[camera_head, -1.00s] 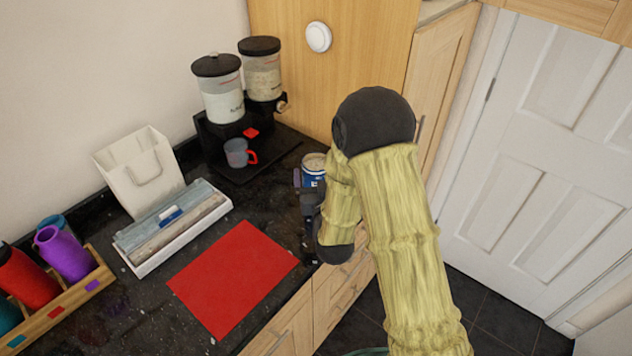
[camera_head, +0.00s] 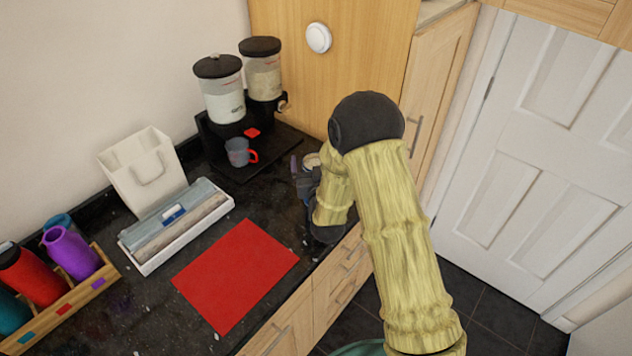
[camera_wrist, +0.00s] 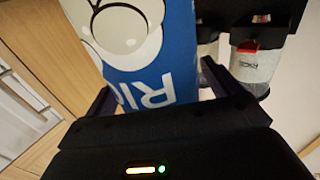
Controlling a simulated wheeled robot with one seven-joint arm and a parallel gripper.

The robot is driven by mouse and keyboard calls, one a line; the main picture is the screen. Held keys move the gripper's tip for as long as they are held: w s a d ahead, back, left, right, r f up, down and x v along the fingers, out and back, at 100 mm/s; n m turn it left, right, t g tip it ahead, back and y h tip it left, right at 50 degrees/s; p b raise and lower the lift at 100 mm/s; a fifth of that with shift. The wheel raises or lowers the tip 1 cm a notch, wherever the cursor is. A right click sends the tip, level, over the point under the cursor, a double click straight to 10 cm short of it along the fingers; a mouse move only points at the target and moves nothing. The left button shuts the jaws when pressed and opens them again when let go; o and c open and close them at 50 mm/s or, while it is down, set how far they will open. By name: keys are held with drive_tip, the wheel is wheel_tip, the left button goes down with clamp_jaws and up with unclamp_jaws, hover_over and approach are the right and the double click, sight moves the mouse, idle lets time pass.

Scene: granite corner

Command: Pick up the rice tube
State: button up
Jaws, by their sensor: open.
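The rice tube is a blue and white cylinder with a pale top. In the head view only its top (camera_head: 312,160) and a sliver of its side show behind my gripper (camera_head: 306,186), at the counter's right part. In the wrist view the tube (camera_wrist: 180,55) fills the middle, with part of its lettering readable. My gripper (camera_wrist: 160,92) is open, with one dark finger on each side of the tube. I cannot tell whether either finger touches it. The tube's base is hidden.
Two dispensers (camera_head: 219,92) on a black stand and a grey cup with a red handle (camera_head: 238,152) are behind and left. A red mat (camera_head: 236,275), a white tray (camera_head: 150,264), a white bag (camera_head: 145,172) and a bottle rack (camera_head: 60,312) lie left. The counter's front edge is close.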

drive_tip(key=c, duration=1.7)
drive_tip(key=shift+c, duration=0.2)
drive_tip(key=shift+r, duration=0.15)
wheel_tip(320, 180, up, 10)
drive_tip(key=b, duration=0.1)
drive_tip(key=shift+b, duration=0.3)
